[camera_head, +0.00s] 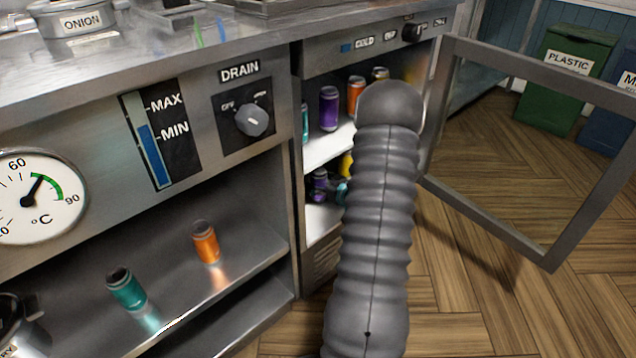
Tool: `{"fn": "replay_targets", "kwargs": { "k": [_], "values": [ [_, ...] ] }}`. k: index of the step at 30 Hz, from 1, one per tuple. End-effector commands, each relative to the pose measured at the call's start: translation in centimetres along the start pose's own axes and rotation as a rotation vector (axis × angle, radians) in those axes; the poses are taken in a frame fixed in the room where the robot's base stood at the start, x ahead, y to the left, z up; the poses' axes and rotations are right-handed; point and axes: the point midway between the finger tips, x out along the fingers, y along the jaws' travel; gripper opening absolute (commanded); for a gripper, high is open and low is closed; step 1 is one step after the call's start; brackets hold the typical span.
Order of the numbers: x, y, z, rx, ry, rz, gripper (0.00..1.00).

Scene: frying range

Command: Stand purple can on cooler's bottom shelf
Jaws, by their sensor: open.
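The cooler is open, and a purple can (328,108) stands on its upper shelf (325,147). A second purple can (320,181) shows low in the cooler, over the bottom shelf (318,226). Dark shapes beside it are too small to make out. My grey ribbed arm (375,230) rises in front of the cooler and covers the right part of both shelves. My gripper cannot be made out; the arm hides what is behind it.
Orange (355,95) and teal cans share the upper shelf. Yellow and teal bits show low beside my arm. The glass-framed door (490,225) stands open to the right. An orange can (205,242) and a teal can (127,288) stand on the left counter's shelf.

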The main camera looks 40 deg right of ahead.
Motion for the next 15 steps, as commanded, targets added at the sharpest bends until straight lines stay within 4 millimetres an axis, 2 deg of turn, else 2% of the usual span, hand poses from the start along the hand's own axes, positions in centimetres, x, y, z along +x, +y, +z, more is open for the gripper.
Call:
{"fn": "replay_targets", "kwargs": {
  "k": [9, 15],
  "values": [
    [-6.4, 0.1, -0.1, 0.001, 0.001, 0.003, 0.78],
    [-9.5, 0.1, -0.1, 0.000, 0.001, 0.002, 0.78]
  ]
}}
